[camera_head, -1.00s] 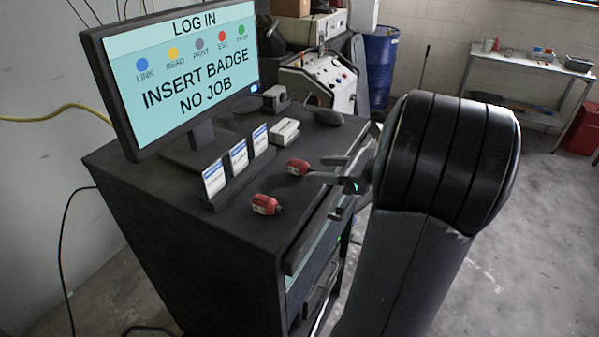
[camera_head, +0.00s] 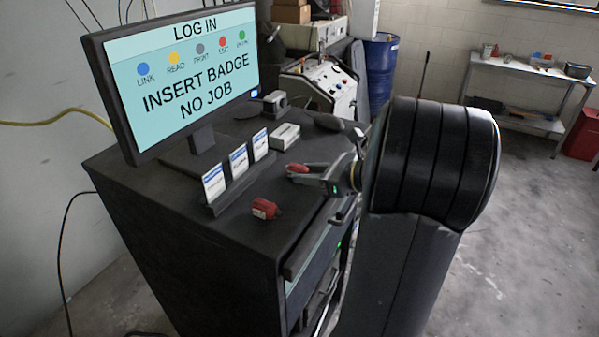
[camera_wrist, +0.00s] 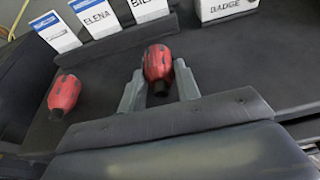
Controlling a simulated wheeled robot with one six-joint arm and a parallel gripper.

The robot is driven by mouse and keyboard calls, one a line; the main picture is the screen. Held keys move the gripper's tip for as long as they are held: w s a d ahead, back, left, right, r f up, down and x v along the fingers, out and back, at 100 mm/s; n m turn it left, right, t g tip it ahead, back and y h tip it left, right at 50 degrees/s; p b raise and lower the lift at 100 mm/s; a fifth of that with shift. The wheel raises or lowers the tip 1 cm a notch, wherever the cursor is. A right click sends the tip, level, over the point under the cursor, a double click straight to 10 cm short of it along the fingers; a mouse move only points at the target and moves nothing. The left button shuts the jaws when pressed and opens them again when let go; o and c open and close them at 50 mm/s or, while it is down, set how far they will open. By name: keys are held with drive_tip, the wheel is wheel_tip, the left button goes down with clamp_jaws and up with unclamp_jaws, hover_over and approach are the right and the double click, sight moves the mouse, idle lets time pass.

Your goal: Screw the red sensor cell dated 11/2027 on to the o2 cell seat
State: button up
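Two red sensor cells lie on the black cabinet top. One cell (camera_head: 298,168) is at my gripper (camera_head: 312,175); in the wrist view this cell (camera_wrist: 157,63) lies between the two fingertips of my gripper (camera_wrist: 158,75). The fingers straddle it with narrow gaps showing at the sides, so they look open. The other cell (camera_head: 265,208) lies nearer the front; it shows at the left in the wrist view (camera_wrist: 64,93), clear of the fingers. No date can be read on either cell. I cannot make out the o2 cell seat.
The cabinet top (camera_head: 180,190) carries a monitor (camera_head: 185,80) reading "INSERT BADGE NO JOB". A rack of name cards (camera_head: 238,160) stands beside the cells, with a white badge box (camera_head: 285,137) behind. A control-panel machine (camera_head: 325,90) stands beyond.

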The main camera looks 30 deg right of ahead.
drive_tip(key=c, duration=0.5)
drive_tip(key=shift+r+p, duration=2.9)
drive_tip(key=shift+r, duration=0.15)
wheel_tip(320, 180, down, 3)
drive_tip(key=b, duration=0.3)
drive_tip(key=shift+f, duration=0.15)
drive_tip(key=shift+s+f, duration=0.1)
